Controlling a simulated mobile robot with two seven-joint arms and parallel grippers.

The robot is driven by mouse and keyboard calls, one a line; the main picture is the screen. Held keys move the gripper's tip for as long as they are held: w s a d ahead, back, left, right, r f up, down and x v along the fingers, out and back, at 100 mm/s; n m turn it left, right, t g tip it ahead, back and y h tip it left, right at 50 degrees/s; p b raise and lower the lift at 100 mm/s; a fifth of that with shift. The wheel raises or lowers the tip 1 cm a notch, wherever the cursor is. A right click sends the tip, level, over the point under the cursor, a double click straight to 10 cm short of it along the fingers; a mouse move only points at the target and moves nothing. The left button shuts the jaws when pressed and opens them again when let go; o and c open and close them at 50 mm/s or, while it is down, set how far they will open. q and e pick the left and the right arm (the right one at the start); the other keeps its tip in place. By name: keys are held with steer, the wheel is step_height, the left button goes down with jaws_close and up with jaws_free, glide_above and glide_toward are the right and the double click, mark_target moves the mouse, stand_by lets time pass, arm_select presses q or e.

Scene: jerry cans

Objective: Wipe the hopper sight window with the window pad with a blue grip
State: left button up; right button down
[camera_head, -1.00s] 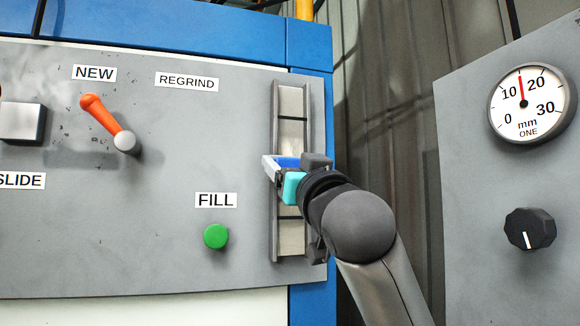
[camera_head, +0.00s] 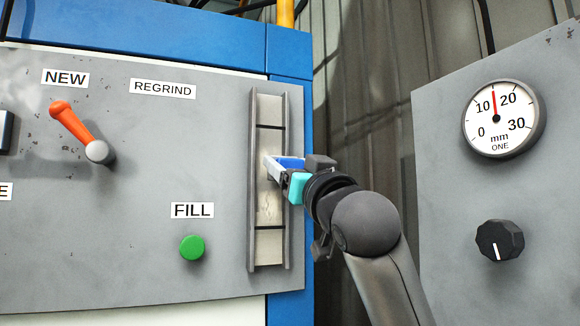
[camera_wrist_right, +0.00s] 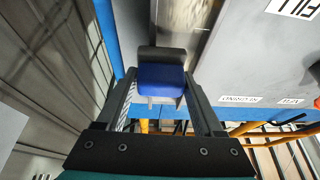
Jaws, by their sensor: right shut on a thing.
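The hopper sight window (camera_head: 269,110) is the tall pale strip between two grey rails on the grey panel in the head view. Dark cross lines divide it, and faint marks show on its lower middle part. My right gripper (camera_head: 283,178) is at its right side, around mid-height. It is shut on the window pad with a blue grip (camera_head: 291,163). In the wrist view the blue grip (camera_wrist_right: 162,79) sits between the two fingers, with a dark block beyond it. Whether the pad touches the window, I cannot tell. My left gripper is not in view.
Left of the window are a green FILL button (camera_head: 192,248) and an orange lever (camera_head: 75,125). To the right, a separate grey panel carries a gauge (camera_head: 504,118) and a black knob (camera_head: 500,241). A gap with corrugated wall lies between the panels.

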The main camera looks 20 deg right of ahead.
mark_target(280, 161)
steer(key=shift+a+f, duration=0.1)
steer(key=shift+a, duration=1.95)
steer(key=shift+s, duration=0.1)
steer(key=shift+s+d, duration=0.15)
steer(key=shift+s, duration=2.85)
steer(key=s, duration=0.3)
